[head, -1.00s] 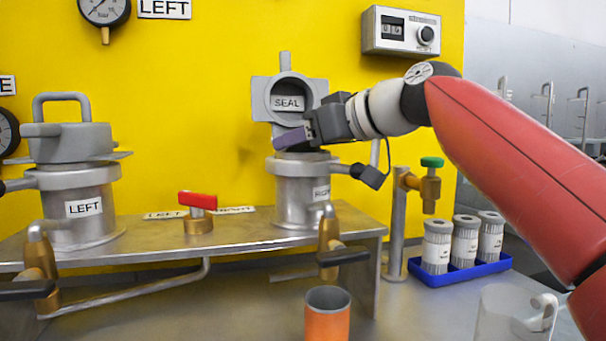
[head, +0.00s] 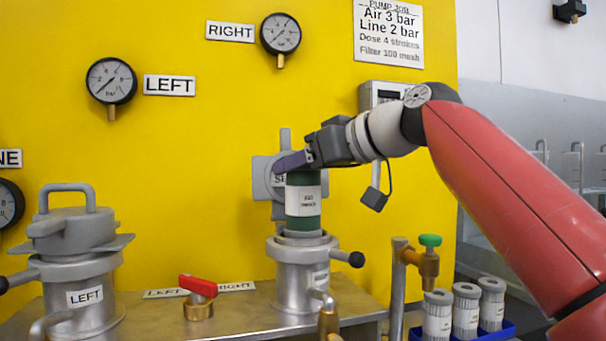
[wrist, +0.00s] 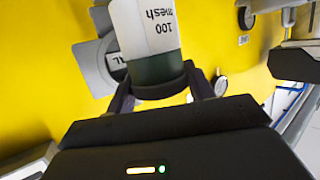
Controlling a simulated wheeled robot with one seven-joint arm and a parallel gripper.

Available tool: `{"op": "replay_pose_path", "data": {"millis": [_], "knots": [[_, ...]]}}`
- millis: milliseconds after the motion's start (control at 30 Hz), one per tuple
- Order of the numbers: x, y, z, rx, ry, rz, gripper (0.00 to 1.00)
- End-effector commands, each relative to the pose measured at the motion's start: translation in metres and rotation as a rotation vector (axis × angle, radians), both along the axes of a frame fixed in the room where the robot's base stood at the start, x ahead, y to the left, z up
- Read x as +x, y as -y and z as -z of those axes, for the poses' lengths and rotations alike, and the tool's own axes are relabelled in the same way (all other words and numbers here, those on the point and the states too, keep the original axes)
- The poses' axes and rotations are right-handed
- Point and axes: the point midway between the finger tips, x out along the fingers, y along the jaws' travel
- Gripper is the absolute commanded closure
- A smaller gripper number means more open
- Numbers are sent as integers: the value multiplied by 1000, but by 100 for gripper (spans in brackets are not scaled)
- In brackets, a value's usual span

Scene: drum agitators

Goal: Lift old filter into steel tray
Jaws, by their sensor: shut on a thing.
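The old filter (head: 303,206) is a dark green cylinder with a white label, upright above the right filter housing (head: 300,275). In the wrist view the label on the filter (wrist: 148,30) reads "100 mesh". My gripper (head: 298,163) is shut on the filter's top end. In the wrist view the two fingers of my gripper (wrist: 160,88) sit on either side of it. The filter's lower end is at the housing mouth; I cannot tell whether it is fully clear. The steel tray is not recognisable in either view.
The right housing's open lid (head: 262,180) stands behind the filter. The closed left housing (head: 85,270) is at the left. A red-handled valve (head: 198,290) lies between them. A brass tap (head: 428,262) and a blue tray (head: 508,331) of light-coloured filters are at the right.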

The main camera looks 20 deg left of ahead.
Motion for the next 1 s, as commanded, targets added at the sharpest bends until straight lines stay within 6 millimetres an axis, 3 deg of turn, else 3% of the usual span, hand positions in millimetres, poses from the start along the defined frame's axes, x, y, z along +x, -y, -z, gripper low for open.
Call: {"op": "replay_pose_path", "data": {"millis": [567, 1000], "knots": [[-1, -1, -22, 3, -1, -1, 83], [-80, 50, -17, 1, 5, 6, 83]]}}
